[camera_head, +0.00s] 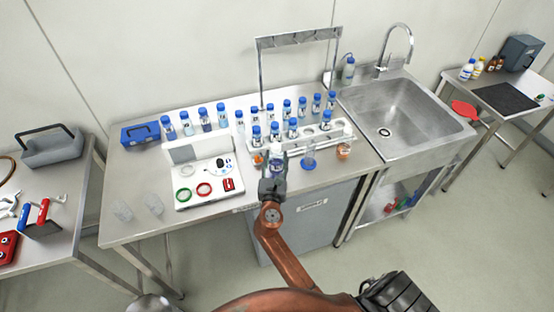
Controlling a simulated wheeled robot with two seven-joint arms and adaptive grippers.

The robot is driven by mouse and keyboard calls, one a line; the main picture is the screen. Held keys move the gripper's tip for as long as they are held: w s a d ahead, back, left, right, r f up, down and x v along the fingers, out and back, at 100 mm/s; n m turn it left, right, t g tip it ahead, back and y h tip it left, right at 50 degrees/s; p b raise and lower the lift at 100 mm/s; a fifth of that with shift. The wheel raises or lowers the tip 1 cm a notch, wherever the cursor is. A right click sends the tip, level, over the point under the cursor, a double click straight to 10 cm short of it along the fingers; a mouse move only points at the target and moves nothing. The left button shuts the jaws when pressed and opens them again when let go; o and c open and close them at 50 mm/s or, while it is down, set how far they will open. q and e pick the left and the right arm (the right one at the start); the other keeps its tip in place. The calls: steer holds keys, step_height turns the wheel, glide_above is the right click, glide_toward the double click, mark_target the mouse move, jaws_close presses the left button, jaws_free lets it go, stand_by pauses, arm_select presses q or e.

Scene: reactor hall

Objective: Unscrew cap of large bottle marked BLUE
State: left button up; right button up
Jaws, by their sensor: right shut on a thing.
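Several blue-capped bottles with labels stand on the steel bench, some in a back row such as one bottle (222,114), others in a white rack (339,137). The labels are too small to read, so I cannot tell which is marked BLUE. My right gripper (273,178) is at the front middle of the bench, shut on a small labelled bottle (278,164). The gripper hides this bottle's lower part, and I cannot make out whether its cap is on. My left gripper is not in view.
A white tray with coloured rings (183,171) lies left of my gripper. A blue stand (309,160) and an orange-filled jar (344,150) are to its right. A metal frame (258,75) rises behind the rack. The sink (400,115) is at right.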

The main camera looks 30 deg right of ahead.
steer(key=s+a+r+p, duration=0.1)
steer(key=r+p, duration=0.1)
steer(key=p, duration=0.1)
steer(key=s+a+r+p, duration=0.1)
steer(key=s+r+p, duration=0.1)
steer(key=r+p, duration=0.1)
steer(key=s+a+r+p, duration=0.1)
steer(key=s+r+p, duration=0.1)
steer(key=r, duration=0.1)
steer(key=shift+r+p, duration=0.15)
steer(key=shift+p, duration=0.25)
steer(key=s+a+r+p, duration=0.2)
steer(key=s+a+p, duration=0.2)
steer(key=s, duration=0.3)
steer(key=shift+a+r, duration=0.2)
steer(key=shift+r, duration=0.2)
steer(key=o, duration=0.6)
jaws_close()
